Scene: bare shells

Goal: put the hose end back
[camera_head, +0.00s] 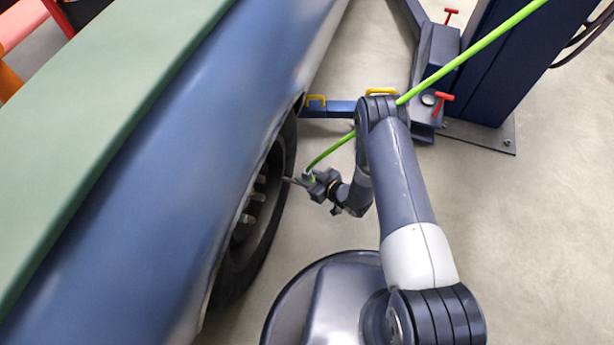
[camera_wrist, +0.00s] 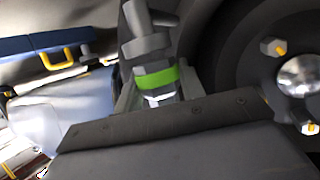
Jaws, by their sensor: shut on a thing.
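My gripper (camera_head: 307,179) is beside the car's wheel (camera_head: 265,205), at about hub height in the picture. It is shut on the hose end (camera_wrist: 150,45), a grey metal fitting with a green band that shows between the jaws in the wrist view. The bright green hose (camera_head: 470,58) comes down from the upper right, passes behind my arm and bends into the gripper. The fitting's nozzle points left toward the tyre in the head view. I cannot tell whether it touches the wheel. The hose end's holder cannot be made out.
A blue car body (camera_head: 160,150) with a green top fills the left. A blue lift post (camera_head: 520,60) stands at the upper right, with a lift arm (camera_head: 330,108) and yellow handles reaching under the car. The floor (camera_head: 540,240) at right is clear.

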